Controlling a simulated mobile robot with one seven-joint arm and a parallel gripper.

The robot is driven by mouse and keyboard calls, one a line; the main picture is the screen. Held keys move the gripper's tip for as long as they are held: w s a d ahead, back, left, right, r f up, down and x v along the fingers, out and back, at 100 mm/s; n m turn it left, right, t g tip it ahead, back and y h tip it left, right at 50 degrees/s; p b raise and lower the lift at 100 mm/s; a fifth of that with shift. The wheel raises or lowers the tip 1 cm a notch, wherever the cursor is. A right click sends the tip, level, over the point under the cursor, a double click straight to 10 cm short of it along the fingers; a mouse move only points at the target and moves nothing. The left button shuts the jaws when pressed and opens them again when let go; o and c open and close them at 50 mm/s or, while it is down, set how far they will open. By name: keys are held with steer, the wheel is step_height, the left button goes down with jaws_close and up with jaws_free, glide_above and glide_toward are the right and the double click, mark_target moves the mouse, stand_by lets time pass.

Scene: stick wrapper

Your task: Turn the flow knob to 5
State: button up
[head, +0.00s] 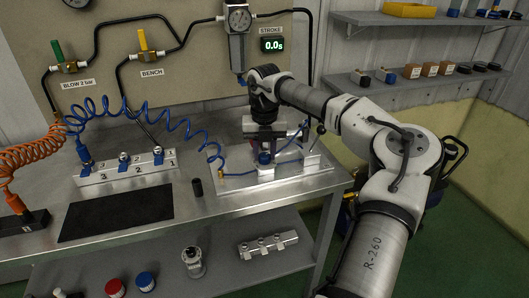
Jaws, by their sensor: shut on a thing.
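My gripper (265,147) points down over the metal fixture plate (232,182) on the right part of the bench. It is shut on the flow knob, a small blue part (264,158) on a silver block (265,173). The fingers and wrist hide most of the knob. Its scale and setting cannot be read at this size. A blue air hose (238,174) runs to the fixture from the left. The stroke display (272,45) on the wall reads 0.0s.
A small black cylinder (197,187) stands left of the plate. A manifold (127,168) numbered 3, 2, 1 and a black mat (117,213) lie further left. A coiled blue hose (150,112) arches above the bench.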

mark_target(265, 155)
stand_by(0.5)
steer(key=o, duration=1)
steer(key=shift+c, duration=0.2)
steer(key=shift+r, duration=0.1)
step_height(265, 155, up, 14)
steer(key=b, duration=0.1)
